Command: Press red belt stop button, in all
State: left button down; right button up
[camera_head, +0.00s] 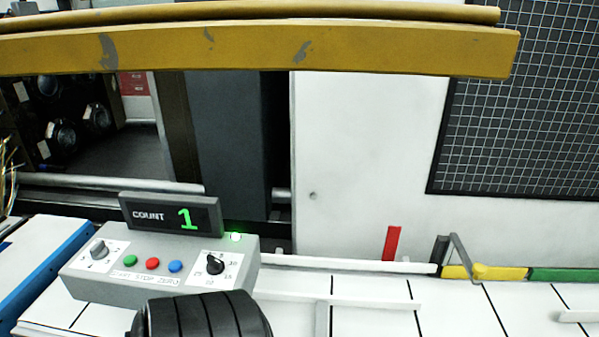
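A grey control box (105,279) stands at the lower left. The red stop button (153,264) is on its sloped front face, between a green button (131,260) and a blue button (175,267). The word STOP is printed below it. Nothing covers the red button. I cannot make out either gripper in this view.
A black ribbed rounded shape (205,316) rises from the bottom edge, hiding the box's lower right part; I cannot tell what it is. Knobs (215,264) flank the buttons. A yellow beam (250,50) spans the top. White belt sections (450,310) run right.

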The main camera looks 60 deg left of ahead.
aim_at(152, 263)
jog(key=u, duration=2.9)
